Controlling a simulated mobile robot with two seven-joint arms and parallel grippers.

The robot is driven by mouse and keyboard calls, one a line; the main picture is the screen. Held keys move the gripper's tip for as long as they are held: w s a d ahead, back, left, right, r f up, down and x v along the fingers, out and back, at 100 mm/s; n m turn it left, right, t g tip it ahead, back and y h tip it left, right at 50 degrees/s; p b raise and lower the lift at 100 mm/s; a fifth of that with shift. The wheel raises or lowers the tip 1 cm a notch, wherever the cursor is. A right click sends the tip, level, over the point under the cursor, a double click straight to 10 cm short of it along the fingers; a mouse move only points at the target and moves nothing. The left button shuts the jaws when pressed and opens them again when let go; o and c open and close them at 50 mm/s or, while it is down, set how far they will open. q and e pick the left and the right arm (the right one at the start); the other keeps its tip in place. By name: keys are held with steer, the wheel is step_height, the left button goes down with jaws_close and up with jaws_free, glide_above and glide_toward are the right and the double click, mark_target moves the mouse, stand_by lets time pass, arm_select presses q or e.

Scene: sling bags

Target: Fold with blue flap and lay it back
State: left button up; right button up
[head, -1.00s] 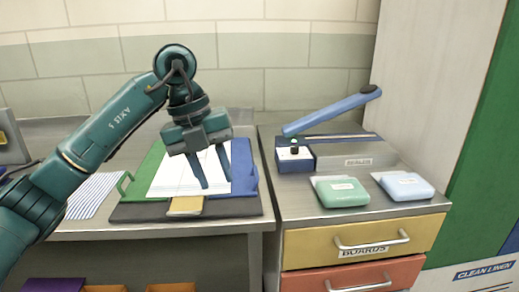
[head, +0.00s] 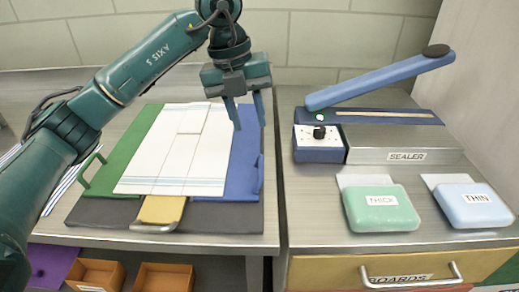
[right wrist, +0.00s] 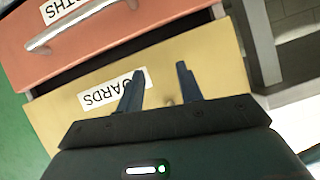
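A folding board lies on the left counter, with a green flap (head: 125,150) at left, a blue flap (head: 243,165) at right and a yellow flap (head: 162,209) at the front, on a dark base (head: 225,217). All look flat. A white cloth with blue stripes (head: 180,150) lies over the middle, its right edge beside the blue flap. My left gripper (head: 250,127) is open and empty above the upper part of the blue flap. In the right wrist view my right gripper (right wrist: 160,88) is open and empty in front of the yellow drawer.
A blue-armed sealer (head: 380,115) stands on the right counter. In front of it are a green case labelled THICK (head: 380,208) and a light blue case labelled THIN (head: 473,206). The BOARDS drawer (head: 340,274) is below. Orange bins (head: 165,278) sit under the left counter.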

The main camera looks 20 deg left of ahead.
mark_target(260, 161)
arm_select(q)
steer(key=f, duration=0.3)
steer(key=d+f, duration=0.1)
steer(key=f, duration=0.5)
steer(key=shift+w+d+f, duration=0.15)
steer(key=shift+w+d, duration=0.2)
steer(key=shift+d, duration=0.05)
steer(key=shift+c, duration=0.2)
jaws_close()
